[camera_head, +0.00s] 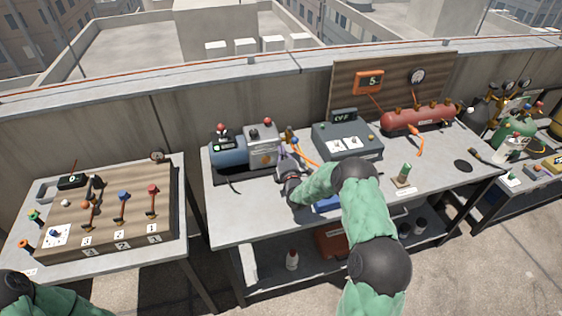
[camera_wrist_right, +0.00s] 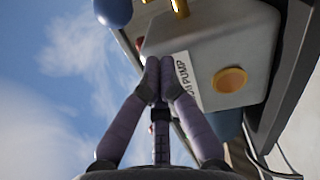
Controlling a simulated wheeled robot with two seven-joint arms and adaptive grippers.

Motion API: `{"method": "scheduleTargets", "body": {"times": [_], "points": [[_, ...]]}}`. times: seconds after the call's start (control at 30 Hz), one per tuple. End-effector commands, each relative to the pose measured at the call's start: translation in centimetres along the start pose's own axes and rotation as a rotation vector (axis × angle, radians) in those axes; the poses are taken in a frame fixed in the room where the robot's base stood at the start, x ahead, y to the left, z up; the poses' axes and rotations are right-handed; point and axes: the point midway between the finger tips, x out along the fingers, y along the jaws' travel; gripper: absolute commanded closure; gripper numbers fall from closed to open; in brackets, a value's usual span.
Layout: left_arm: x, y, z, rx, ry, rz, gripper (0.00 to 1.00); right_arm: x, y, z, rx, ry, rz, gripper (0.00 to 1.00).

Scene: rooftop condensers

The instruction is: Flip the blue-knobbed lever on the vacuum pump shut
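The vacuum pump (camera_head: 262,148) stands on the middle bench, with a blue motor cylinder on its left and a grey body on its right. In the right wrist view its grey body (camera_wrist_right: 205,55) fills the upper right, with a partly covered label reading "PUMP". The lever's blue knob (camera_wrist_right: 113,11) is cut off at the upper left edge; its lever arm is not clear. My right gripper (camera_head: 284,168) is at the pump's right side. In the wrist view its fingertips (camera_wrist_right: 158,76) are together and empty, in front of the label, below and right of the knob. My left gripper is out of view.
A grey box with an OFF display (camera_head: 347,141) stands right of the pump. Orange hoses (camera_head: 304,152) run between them. A red tank (camera_head: 418,116) is farther right. A lever board (camera_head: 115,210) occupies the left table. The middle bench's front left is clear.

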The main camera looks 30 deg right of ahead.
Motion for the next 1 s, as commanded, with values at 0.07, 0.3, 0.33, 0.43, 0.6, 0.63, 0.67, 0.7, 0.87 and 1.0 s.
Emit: {"method": "scheduleTargets", "body": {"times": [0.07, 0.3, 0.33, 0.43, 0.6, 0.63, 0.67, 0.7, 0.87, 1.0], "points": [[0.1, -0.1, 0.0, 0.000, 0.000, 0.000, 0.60, 0.2, 0.0, 1.1, -0.001, -0.002, 0.001, 1.00], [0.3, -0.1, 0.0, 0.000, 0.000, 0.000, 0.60, 0.5, 0.1, 2.4, -0.001, 0.001, 0.001, 1.00], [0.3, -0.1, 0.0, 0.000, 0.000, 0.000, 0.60, 0.5, 0.1, 2.5, -0.001, 0.001, 0.001, 1.00], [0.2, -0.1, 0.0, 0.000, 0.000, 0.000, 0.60, 0.5, 0.1, 2.5, 0.000, 0.001, 0.001, 1.00], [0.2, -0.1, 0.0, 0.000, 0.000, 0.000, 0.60, 0.5, 0.1, 2.5, 0.000, 0.001, 0.001, 1.00], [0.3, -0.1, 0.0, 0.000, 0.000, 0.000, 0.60, 0.5, 0.1, 2.5, 0.000, 0.001, 0.001, 1.00], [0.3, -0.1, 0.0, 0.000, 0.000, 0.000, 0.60, 0.5, 0.0, 2.5, 0.000, 0.001, 0.001, 1.00], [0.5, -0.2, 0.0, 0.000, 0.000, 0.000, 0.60, 0.5, 0.0, 2.7, 0.000, 0.000, 0.001, 1.00], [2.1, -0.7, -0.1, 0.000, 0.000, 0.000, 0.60, 0.2, -0.5, 4.0, 0.000, -0.002, 0.003, 1.00], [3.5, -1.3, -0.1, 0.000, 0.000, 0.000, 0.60, 0.1, -0.9, 5.5, 0.000, -0.003, 0.003, 1.00]]}}
